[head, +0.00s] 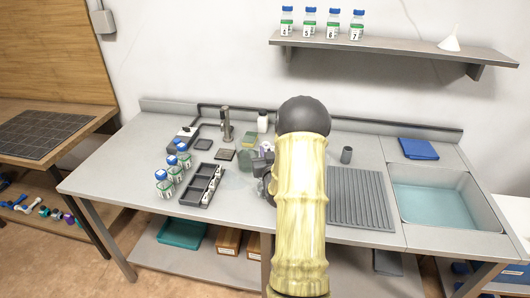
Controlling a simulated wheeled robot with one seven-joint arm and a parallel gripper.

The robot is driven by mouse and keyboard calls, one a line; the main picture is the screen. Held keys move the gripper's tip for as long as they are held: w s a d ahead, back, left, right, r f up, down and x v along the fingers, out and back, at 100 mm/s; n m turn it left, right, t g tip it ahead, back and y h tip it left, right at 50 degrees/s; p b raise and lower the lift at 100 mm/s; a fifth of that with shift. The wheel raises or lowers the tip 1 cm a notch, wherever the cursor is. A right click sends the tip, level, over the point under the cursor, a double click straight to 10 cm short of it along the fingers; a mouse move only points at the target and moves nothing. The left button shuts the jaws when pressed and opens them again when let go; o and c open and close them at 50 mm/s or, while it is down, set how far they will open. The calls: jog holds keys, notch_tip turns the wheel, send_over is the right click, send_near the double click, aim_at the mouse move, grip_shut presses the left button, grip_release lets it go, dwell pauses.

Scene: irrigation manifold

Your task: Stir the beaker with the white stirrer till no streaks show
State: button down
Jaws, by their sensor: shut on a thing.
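My gripper (262,180) shows as dark parts at the left side of my pale yellow arm, over the middle of the bench. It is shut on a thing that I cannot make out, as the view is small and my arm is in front. A faint clear shape (236,182), possibly the beaker, is just left of the gripper; its contents and any streaks cannot be told. The white stirrer cannot be picked out.
A dark tray (200,187) and several blue-capped bottles (172,163) stand left of my gripper. A ribbed drainboard (358,198), a grey cup (347,155) and a sink (445,200) lie right. A shelf (395,49) hangs above.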

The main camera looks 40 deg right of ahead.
jog(key=shift+f+b, duration=2.5)
jog(key=shift+f, duration=0.2)
jog(key=shift+w+d, duration=0.1)
